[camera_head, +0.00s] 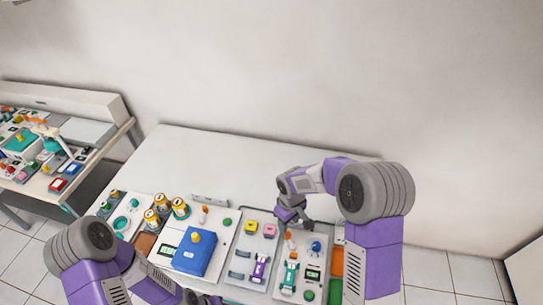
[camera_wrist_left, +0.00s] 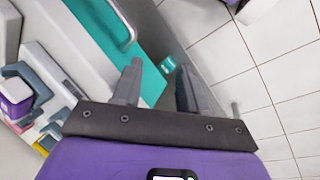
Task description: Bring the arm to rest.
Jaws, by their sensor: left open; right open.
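My right arm (camera_head: 372,235) is purple and grey and reaches in from the right, bent over the table. Its gripper (camera_head: 297,216) is open above the panels right of the middle, with nothing seen between its fingers. My left arm (camera_head: 95,265) comes in at the lower left, and its hand is mostly cut off by the bottom edge. In the left wrist view the left gripper (camera_wrist_left: 160,88) is open and empty, its two dark fingers apart. Below it are the edge of a teal surface (camera_wrist_left: 95,25) and the tiled floor (camera_wrist_left: 265,75).
The table (camera_head: 240,150) has a bare white back half. Its front carries a blue box (camera_head: 196,255), several yellow-and-white cans (camera_head: 152,219) and a grey panel (camera_head: 255,232) with small parts. A second crowded table (camera_head: 92,132) stands at the left. A plain wall is behind.

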